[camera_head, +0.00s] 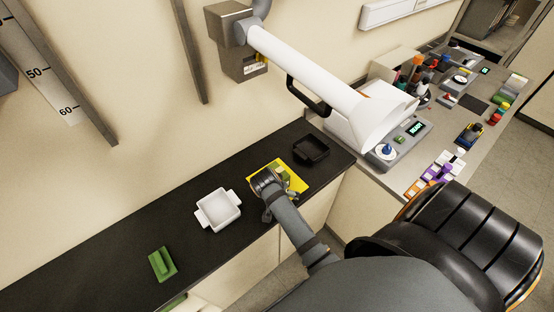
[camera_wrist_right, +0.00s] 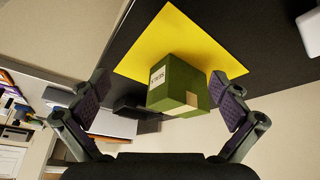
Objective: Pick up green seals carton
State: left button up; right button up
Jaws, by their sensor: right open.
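The green seals carton (camera_wrist_right: 180,85) is a dark green box with a white printed label and a tan patch. It sits on a yellow mat (camera_wrist_right: 160,40). In the head view, the carton (camera_head: 283,174) shows only in part beyond my right wrist, on the yellow mat (camera_head: 300,180). My right gripper (camera_wrist_right: 168,95) is open, with one finger on each side of the carton in the wrist view and visible gaps to both. In the head view, the right gripper (camera_head: 278,200) is low over the counter and partly hidden by its own wrist. My left gripper is not in view.
A black tray (camera_head: 311,149) stands just beyond the mat on the black counter (camera_head: 120,250). A white tray (camera_head: 218,211) and a green stepped object (camera_head: 162,264) lie to the left. A white duct arm (camera_head: 310,75) hangs above. A crowded bench (camera_head: 405,175) is at right.

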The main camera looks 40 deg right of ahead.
jog(key=w+r+m+h, duration=0.2)
jog(key=w+r+m, duration=0.4)
jog(key=r+m, duration=0.15)
jog(key=shift+n+g, duration=0.25)
jog(key=shift+g, duration=0.05)
jog(key=x, duration=0.4)
jog(key=shift+d+f+p, duration=0.15)
jog(key=shift+f+p, duration=0.2)
jog(key=shift+p, duration=0.05)
jog(key=shift+f+b, duration=0.35)
jog(key=b+x, duration=0.4)
jog(key=b, duration=0.1)
jog(key=shift+f, duration=0.4)
jog(key=shift+w+d+r, duration=0.1)
jog(key=shift+w+d, duration=0.05)
jog(key=shift+r, duration=0.1)
jog(key=c, duration=0.6)
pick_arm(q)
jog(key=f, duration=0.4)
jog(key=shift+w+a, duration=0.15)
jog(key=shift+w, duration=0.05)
pick_arm(e)
jog(key=c, duration=0.4)
